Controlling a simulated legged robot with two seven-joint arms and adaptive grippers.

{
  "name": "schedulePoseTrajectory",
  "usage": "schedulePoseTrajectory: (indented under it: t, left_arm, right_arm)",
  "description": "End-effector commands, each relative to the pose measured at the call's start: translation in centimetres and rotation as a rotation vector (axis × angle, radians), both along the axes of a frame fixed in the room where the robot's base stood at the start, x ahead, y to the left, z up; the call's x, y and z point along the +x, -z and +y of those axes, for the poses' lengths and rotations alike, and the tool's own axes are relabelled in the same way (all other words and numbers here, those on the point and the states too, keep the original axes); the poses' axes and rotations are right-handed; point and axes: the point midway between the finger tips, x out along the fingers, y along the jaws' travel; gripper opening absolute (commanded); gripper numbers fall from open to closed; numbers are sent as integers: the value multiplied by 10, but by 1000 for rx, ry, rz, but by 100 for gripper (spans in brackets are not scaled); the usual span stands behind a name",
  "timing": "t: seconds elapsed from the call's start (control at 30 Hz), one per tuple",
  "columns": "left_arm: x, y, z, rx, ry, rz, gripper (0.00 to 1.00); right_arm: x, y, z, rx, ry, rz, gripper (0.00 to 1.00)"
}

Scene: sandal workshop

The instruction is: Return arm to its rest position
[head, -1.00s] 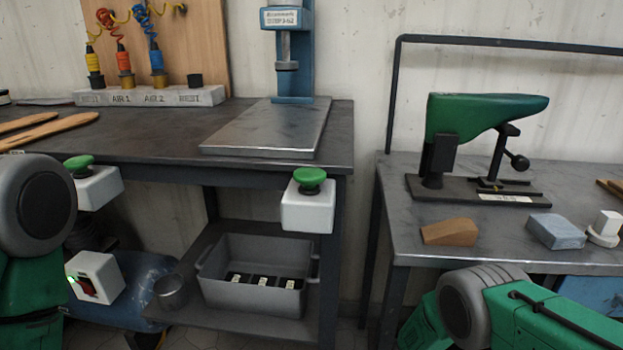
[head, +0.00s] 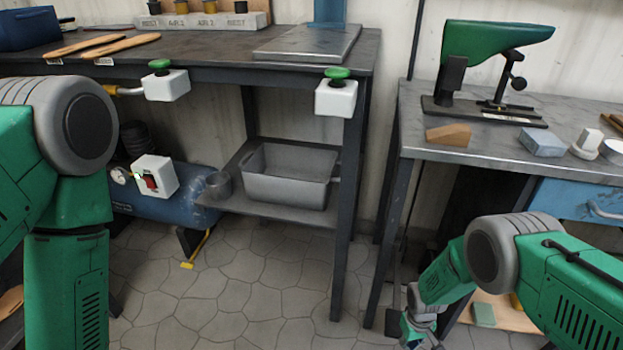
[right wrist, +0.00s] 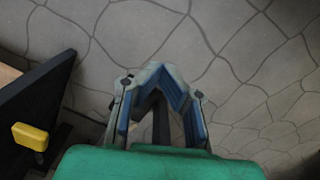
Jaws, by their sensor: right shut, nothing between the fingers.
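My right arm, green with a grey joint, comes in from the lower right of the head view. Its gripper (head: 424,338) hangs low at the bottom edge, beside the legs of the right bench, partly cut off by the frame. In the right wrist view the same gripper (right wrist: 160,72) has its two fingers meeting at the tips, empty, above the stone floor. My left arm hangs down at the left of the head view; its gripper is out of the frame.
The right bench (head: 413,118) bears a green-topped stand (head: 497,45), a wooden block (head: 448,134) and a blue-grey block (head: 542,142). The left bench (head: 215,66) has a grey bin (head: 290,188) on its shelf. Floor between is clear.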

Motion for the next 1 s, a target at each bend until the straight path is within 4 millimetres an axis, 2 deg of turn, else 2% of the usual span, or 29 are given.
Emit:
schedulePoseTrajectory:
  t: [0.37,0.57,0.67,0.73,0.9,1.0]
  left_arm:
    - [1,0,0,0,0,-2,59]
    - [1,0,0,0,0,-2,59]
    - [1,0,0,0,0,-2,59]
    - [1,0,0,0,0,-2,59]
    - [1,0,0,0,0,-2,59]
    - [1,0,0,0,0,-2,59]
  right_arm:
    - [-35,-12,-6,-6,19,-21,0]
    - [-68,-27,-10,-9,34,-40,0]
    - [-93,-42,-12,-10,43,-54,0]
    - [-116,-57,-14,-10,53,-66,0]
    - [-173,-106,-16,-5,72,-100,0]
    - [-199,-131,-16,-1,81,-117,0]
